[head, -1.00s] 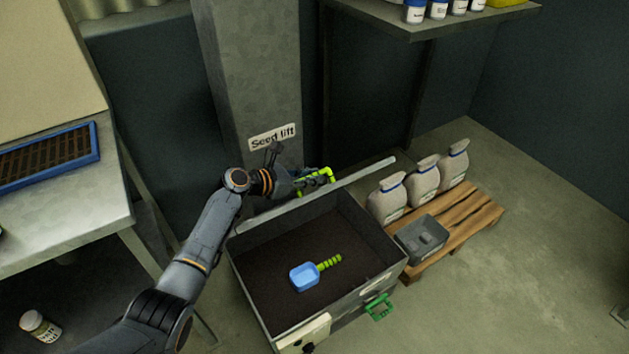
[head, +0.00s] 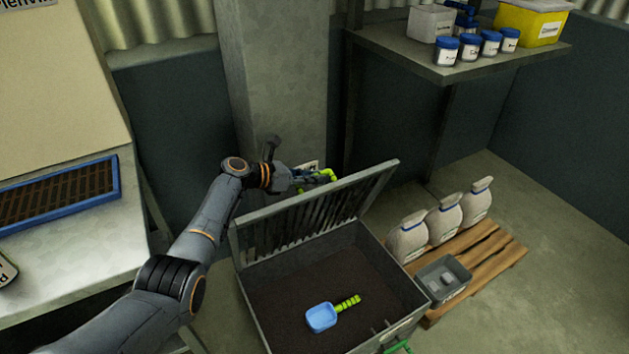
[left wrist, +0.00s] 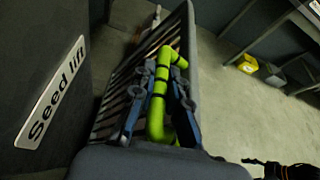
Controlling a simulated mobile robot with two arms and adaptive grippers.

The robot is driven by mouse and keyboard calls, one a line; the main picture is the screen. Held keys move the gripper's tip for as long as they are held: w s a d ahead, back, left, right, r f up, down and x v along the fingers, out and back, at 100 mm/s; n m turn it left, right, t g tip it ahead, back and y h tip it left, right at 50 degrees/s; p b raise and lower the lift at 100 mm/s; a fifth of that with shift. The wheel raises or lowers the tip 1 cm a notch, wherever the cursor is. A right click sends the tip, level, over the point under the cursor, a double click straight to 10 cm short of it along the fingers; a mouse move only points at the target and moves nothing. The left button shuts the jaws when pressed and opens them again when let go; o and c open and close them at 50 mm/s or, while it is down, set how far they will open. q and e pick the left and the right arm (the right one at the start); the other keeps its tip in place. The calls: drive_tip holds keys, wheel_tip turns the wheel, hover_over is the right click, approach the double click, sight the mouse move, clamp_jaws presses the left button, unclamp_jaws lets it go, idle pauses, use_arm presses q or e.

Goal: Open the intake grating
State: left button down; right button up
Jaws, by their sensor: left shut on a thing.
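The intake grating (head: 310,212) stands raised and tilted at the back of the open steel hopper (head: 262,318), its slatted face showing. My left gripper (head: 312,180) is behind the grating's upper edge, shut on the bright green handle (head: 328,175). In the left wrist view the green handle (left wrist: 158,100) passes between the blue-grey fingers (left wrist: 160,108), with the slatted grating (left wrist: 112,105) behind it. The fingers partly hide the handle.
A blue scoop (head: 322,317) with a green grip lies on dark material inside the hopper. A grey column (head: 275,80) stands behind my arm. White sacks (head: 445,218) and a grey bin (head: 443,279) are on a pallet at right. A bench (head: 75,265) is at left.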

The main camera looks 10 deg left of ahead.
use_arm(q)
drive_tip(key=shift+a, duration=0.1)
drive_tip(key=c, duration=1.6)
unclamp_jaws()
wheel_tip(320, 180, up, 10)
drive_tip(key=shift+f, duration=0.2)
